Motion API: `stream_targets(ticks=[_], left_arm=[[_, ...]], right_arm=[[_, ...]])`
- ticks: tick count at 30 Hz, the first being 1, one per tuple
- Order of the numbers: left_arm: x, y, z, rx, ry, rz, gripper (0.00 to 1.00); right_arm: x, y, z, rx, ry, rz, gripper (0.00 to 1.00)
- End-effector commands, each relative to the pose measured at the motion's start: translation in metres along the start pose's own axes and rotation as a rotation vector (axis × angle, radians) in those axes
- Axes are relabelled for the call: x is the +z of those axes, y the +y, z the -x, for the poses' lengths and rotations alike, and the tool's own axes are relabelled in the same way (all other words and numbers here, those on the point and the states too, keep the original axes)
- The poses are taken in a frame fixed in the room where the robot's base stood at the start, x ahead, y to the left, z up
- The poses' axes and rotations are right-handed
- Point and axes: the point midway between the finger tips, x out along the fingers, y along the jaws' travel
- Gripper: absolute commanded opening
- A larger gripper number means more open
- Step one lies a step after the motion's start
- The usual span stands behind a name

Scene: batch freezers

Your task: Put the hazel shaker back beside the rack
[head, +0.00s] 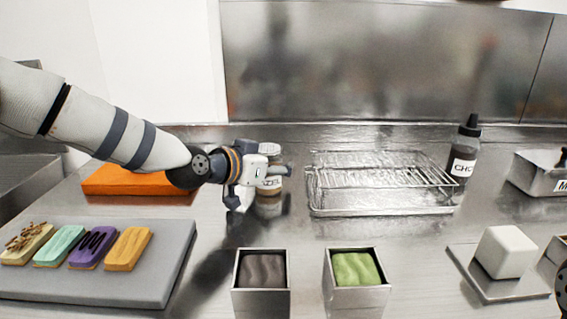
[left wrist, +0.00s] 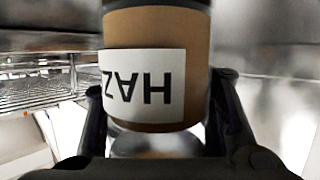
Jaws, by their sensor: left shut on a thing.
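The hazel shaker (head: 268,196) is a small upright jar with a white label, partly hidden behind my left gripper (head: 262,180). In the left wrist view, the brown shaker (left wrist: 155,60) fills the middle, with its label letters upside down. My left gripper's dark fingers (left wrist: 160,125) stand on either side of it and are shut on it. Whether its base touches the counter is hard to tell. The wire rack (head: 380,178) sits in a shallow tray just to the right of the shaker, with a small gap. My right gripper is not clearly in view.
A dark sauce bottle (head: 464,160) stands at the rack's right end. An orange block (head: 130,180) lies left, behind a grey board (head: 165,270) with several iced bars. Two square tins, brown (head: 262,290) and green (head: 357,285), stand in front. A white cube (head: 505,252) sits at right.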

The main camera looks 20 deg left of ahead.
Motion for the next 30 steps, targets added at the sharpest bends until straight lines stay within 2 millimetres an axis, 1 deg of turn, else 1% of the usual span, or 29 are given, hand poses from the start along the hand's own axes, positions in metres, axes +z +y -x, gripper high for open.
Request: stream_targets(ticks=[1,4,5,6,8,9,18,20,23,24,28,30], left_arm=[[-0.003,0.0,0.002,-0.001,0.002,-0.002,0.11],[-0.003,0.0,0.002,-0.001,0.003,-0.002,0.11],[-0.003,0.0,0.002,-0.001,0.003,-0.002,0.44],[-0.003,0.0,0.002,-0.001,0.004,-0.003,0.53],[-0.004,0.0,0.002,-0.001,0.004,-0.003,0.67],[-0.004,0.0,0.002,-0.001,0.004,-0.003,0.68],[-0.006,0.0,0.003,-0.001,0.006,-0.003,0.68],[-0.008,0.0,0.008,-0.002,0.008,-0.004,0.68],[-0.012,0.0,0.027,-0.003,0.014,-0.005,0.68],[-0.014,0.001,0.037,-0.003,0.017,-0.005,0.68],[-0.014,0.001,0.069,-0.003,0.018,-0.006,0.68],[-0.01,0.0,0.082,-0.003,0.013,-0.005,0.68]], right_arm=[[-0.003,0.0,0.002,-0.001,0.01,0.0,0.66],[-0.003,0.0,0.002,-0.001,0.012,0.0,0.66],[-0.004,0.0,0.003,-0.001,0.012,0.0,0.66],[-0.004,0.0,0.003,-0.001,0.013,0.0,0.66],[-0.004,0.0,0.003,-0.001,0.013,0.0,0.66],[-0.004,0.0,0.003,-0.001,0.013,0.0,0.66],[-0.004,0.0,0.003,-0.001,0.014,0.0,0.66],[-0.005,0.0,0.006,-0.001,0.022,0.0,0.66],[-0.011,-0.001,0.013,-0.002,0.048,0.0,0.66],[-0.014,-0.001,0.018,-0.003,0.063,0.001,0.66],[-0.019,-0.001,0.024,-0.004,0.087,0.001,0.66],[-0.018,-0.001,0.022,-0.003,0.08,0.001,0.66]])
